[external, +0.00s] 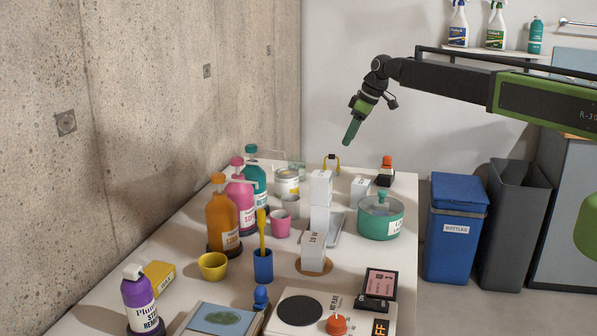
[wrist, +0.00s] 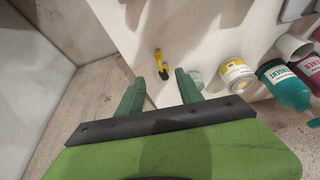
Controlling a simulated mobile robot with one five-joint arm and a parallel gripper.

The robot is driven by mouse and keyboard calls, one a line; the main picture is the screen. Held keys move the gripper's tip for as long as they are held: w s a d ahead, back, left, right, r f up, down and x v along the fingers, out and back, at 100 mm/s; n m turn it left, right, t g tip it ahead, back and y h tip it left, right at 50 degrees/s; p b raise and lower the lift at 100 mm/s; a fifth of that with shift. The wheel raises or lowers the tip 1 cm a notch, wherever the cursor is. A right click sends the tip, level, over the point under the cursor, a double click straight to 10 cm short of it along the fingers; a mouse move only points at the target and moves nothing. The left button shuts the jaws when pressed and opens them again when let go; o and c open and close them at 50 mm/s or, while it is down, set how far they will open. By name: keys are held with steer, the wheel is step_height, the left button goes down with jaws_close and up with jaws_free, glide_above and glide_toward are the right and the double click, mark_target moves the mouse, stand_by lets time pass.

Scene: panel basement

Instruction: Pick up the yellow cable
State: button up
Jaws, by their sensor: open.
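The yellow cable (external: 332,163) is small, with dark ends, and stands near the back edge of the white table, behind a white box in the external view. In the wrist view the cable (wrist: 158,56) lies just beyond my fingertips, roughly centred between them. Its lower dark end is closest to my gripper. My gripper (external: 350,138) hangs above the back of the table, pointing down and apart from the cable. In the wrist view my gripper (wrist: 160,78) has its two green fingers spread, with nothing between them.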

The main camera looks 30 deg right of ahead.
steer(key=b, duration=0.3)
glide_above(338, 165)
steer(key=s+d, duration=0.2)
steer(key=f, duration=0.4)
steer(key=shift+w+a+f, duration=0.25)
steer(key=shift+f, duration=0.1)
steer(key=shift+w+a+f, duration=0.15)
steer(key=b+x, duration=0.5)
steer(key=shift+f, duration=0.2)
steer(key=shift+r, duration=0.2)
jaws_close()
